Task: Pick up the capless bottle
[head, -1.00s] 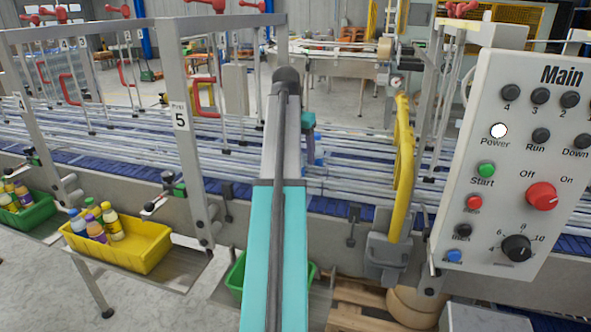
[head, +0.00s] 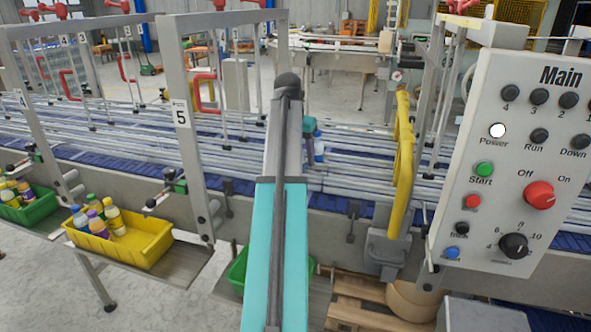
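A small blue-and-white bottle (head: 319,152) stands on the conveyor, just right of my arm. It is too small to tell whether it has a cap. The end of my arm, with a teal and dark part, shows above and beside this bottle, partly behind my arm's upper link. My gripper's fingers cannot be made out, so I cannot tell whether they are open or touch the bottle.
The conveyor (head: 375,180) runs across the view with metal rails. A grey frame marked 5 (head: 183,125) stands left of my arm, a yellow guard (head: 402,150) and control panel (head: 520,150) right. A yellow bin (head: 140,250) and green bins (head: 35,215) hold bottles.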

